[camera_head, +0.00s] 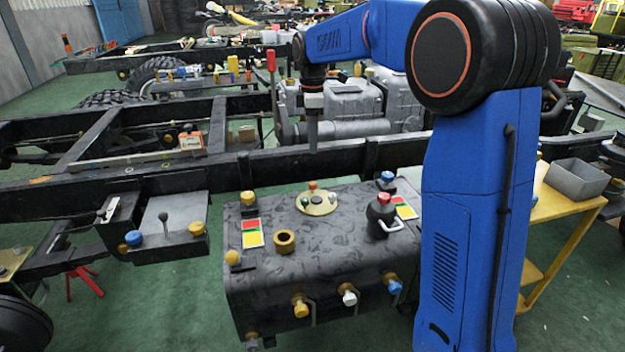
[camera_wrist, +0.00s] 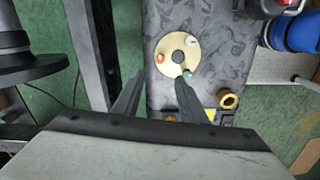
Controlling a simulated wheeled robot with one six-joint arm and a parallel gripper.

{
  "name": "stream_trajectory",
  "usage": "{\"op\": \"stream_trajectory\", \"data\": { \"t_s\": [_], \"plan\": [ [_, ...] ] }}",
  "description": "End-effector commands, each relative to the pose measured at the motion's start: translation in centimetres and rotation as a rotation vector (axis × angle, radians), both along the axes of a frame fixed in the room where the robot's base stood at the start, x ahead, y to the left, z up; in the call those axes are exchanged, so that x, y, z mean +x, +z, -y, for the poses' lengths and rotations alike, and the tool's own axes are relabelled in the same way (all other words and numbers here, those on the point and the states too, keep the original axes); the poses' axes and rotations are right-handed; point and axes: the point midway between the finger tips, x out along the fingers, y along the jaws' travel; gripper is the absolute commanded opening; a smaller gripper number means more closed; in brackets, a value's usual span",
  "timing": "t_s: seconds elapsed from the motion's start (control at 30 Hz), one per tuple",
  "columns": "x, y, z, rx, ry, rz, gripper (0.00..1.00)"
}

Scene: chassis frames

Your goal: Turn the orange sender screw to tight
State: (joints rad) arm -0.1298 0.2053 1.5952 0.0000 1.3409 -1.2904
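The orange sender screw (camera_head: 312,185) sits at the far edge of a round cream sender plate (camera_head: 316,206) on top of the dark tank. In the wrist view the orange screw (camera_wrist: 160,58) is at the left edge of the plate (camera_wrist: 177,62), just ahead of the fingertips. A white screw (camera_wrist: 192,40) and a green screw (camera_wrist: 187,73) sit on the same plate. My gripper (camera_wrist: 160,78) is open and empty, its two dark fingers apart. In the head view my gripper (camera_head: 313,150) hangs down above and behind the plate, apart from the screw.
The tank (camera_head: 350,250) also carries a brass ring (camera_head: 284,241), a red-topped black fitting (camera_head: 381,212) and several coloured caps. A black frame rail (camera_head: 250,164) runs behind the tank. A grey bin (camera_head: 577,178) stands on a yellow table at the right.

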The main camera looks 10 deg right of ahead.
Motion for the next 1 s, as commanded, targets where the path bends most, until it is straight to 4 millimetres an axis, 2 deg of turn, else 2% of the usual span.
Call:
{"op": "stream_trajectory", "data": {
  "t_s": [0.1, 0.6, 0.8, 1.0],
  "plan": [
    [-0.1, -2.3, 0.0, 0.000, -0.001, -0.004, 0.39],
    [-0.1, -11.0, 0.0, -0.001, -0.001, -0.003, 0.39],
    [0.0, -13.3, 0.0, 0.000, -0.001, -0.001, 0.39],
    [0.0, -14.2, 0.0, 0.000, -0.001, 0.000, 0.39]
  ]
}}
